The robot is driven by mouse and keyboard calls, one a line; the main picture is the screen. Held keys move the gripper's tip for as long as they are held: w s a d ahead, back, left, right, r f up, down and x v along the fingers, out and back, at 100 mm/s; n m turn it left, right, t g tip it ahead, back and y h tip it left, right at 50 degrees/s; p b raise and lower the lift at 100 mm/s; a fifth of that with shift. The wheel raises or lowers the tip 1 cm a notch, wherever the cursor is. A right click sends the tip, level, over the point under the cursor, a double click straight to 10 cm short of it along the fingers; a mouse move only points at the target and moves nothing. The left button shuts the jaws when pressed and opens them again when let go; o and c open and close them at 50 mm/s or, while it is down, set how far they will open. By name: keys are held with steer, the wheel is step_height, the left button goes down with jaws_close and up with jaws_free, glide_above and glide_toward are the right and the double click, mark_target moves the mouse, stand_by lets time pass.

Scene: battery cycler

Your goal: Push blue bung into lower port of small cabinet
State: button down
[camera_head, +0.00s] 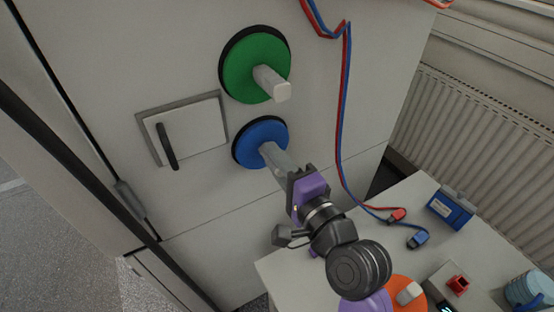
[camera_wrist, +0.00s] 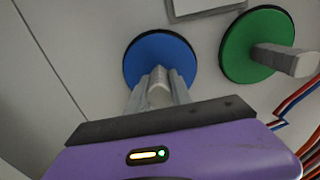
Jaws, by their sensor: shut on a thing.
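The blue bung (camera_head: 258,137) is a round blue disc with a grey handle. It sits at the lower port of the white cabinet (camera_head: 190,215), under the green bung (camera_head: 252,68). A dark rim shows around its upper left edge. My gripper (camera_head: 283,166) is shut on the blue bung's handle. In the wrist view the fingers (camera_wrist: 160,90) close on both sides of the handle, with the blue disc (camera_wrist: 160,57) beyond them. I cannot tell how deep the bung sits. The green bung (camera_wrist: 258,45) shows at the right in the wrist view.
A hatch with a black handle (camera_head: 167,147) is left of the bungs. Red and blue cables (camera_head: 343,120) hang to the right. A table (camera_head: 400,195) below holds a blue battery (camera_head: 451,208), an orange disc (camera_head: 405,291) and a blue container (camera_head: 529,288). A radiator (camera_head: 470,130) stands behind.

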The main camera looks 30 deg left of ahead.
steer(key=shift+w+a+r, duration=0.1)
steer(key=shift+w+a, duration=0.05)
steer(key=shift+a, duration=0.05)
jaws_free()
stand_by(0.5)
steer(key=shift+d, duration=0.1)
steer(key=b+v, duration=0.1)
steer(key=v, duration=1)
stand_by(1.4)
stand_by(0.5)
